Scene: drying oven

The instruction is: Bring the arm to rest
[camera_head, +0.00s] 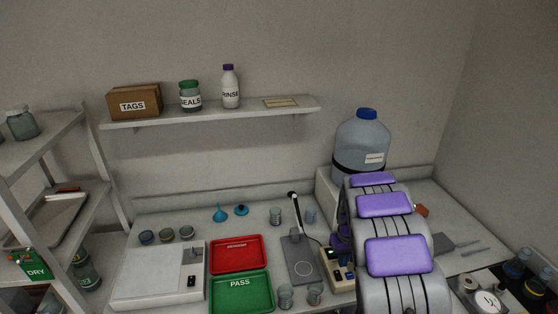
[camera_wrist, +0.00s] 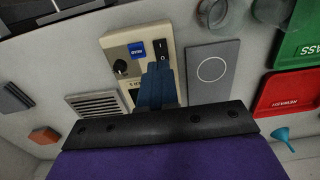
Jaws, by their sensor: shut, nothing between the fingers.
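My arm, with purple pads, reaches over the right side of the bench in the head view. In the wrist view my gripper (camera_wrist: 158,85) is shut, its fingers together with nothing between them. The fingers hang in front of a beige control panel (camera_wrist: 113,42) with a black knob, a blue label and a black switch, and hide part of it. I cannot tell whether they touch it. The same panel shows beside my arm in the head view (camera_head: 342,279). The fingertips are not clear in the head view.
A grey plate with a circle (camera_head: 300,262), a red tray (camera_head: 238,255) and a green PASS tray (camera_head: 240,292) lie left of the panel. Glass beakers (camera_head: 285,297) stand near the front. A large blue-capped bottle (camera_head: 362,145) stands behind my arm. A shelf (camera_head: 215,112) hangs above.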

